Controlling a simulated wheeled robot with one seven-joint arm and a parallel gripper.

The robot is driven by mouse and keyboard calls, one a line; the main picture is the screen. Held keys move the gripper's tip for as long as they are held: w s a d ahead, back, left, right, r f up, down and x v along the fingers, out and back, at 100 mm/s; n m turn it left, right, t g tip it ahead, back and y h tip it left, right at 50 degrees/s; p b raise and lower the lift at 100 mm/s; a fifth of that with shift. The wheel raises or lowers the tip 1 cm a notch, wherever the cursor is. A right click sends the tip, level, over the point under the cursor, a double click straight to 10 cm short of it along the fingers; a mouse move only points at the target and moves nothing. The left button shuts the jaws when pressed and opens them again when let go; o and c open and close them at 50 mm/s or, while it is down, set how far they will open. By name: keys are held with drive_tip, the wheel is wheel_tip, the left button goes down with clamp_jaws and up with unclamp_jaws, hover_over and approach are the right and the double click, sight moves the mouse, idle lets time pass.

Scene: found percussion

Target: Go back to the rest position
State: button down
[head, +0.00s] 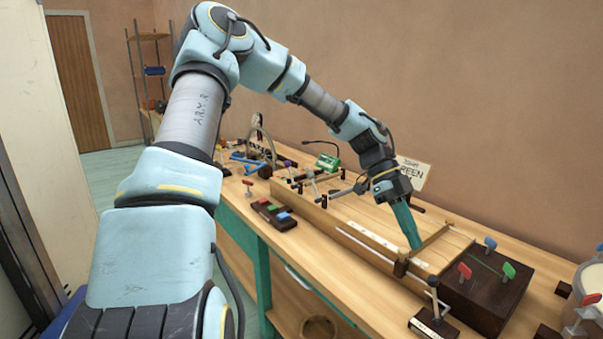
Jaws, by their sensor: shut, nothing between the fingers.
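My arm reaches from the lower left over the wooden workbench (345,222) and bends down at its far end. My gripper (414,243) has teal fingers that point down and are shut, with nothing seen between them. The fingertips are at a long wooden instrument (350,236) with a pale strip, just behind its small wooden crosspiece (438,236). I cannot tell whether the fingertips touch the instrument.
A dark box (487,292) with coloured pegs stands right of my gripper, and a pale drum-like thing (590,285) is at the right edge. A dark block with coloured keys (273,213) lies left. Clutter fills the bench's far end; a wall rises behind.

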drive_tip(key=w+a+f+n+t+y, duration=0.1)
drive_tip(key=a+f+n+t, duration=0.1)
drive_tip(key=a+n, duration=0.55)
drive_tip(key=w+a+f+n+t+y, duration=0.1)
drive_tip(key=a+f+n+t, duration=0.1)
drive_tip(key=a+n, duration=0.55)
drive_tip(key=a+r+n+t, duration=0.2)
drive_tip(key=a+n, duration=0.5)
drive_tip(key=a, duration=0.2)
drive_tip(key=s+a+r+n+t+y, duration=0.1)
drive_tip(key=a+r+n+t, duration=0.1)
drive_tip(key=a+n, duration=0.4)
drive_tip(key=a+t, duration=0.1)
drive_tip(key=a, duration=0.2)
drive_tip(key=shift+s+a+n+y, duration=0.2)
drive_tip(key=shift+a+n+y, duration=0.1)
drive_tip(key=shift+n, duration=0.1)
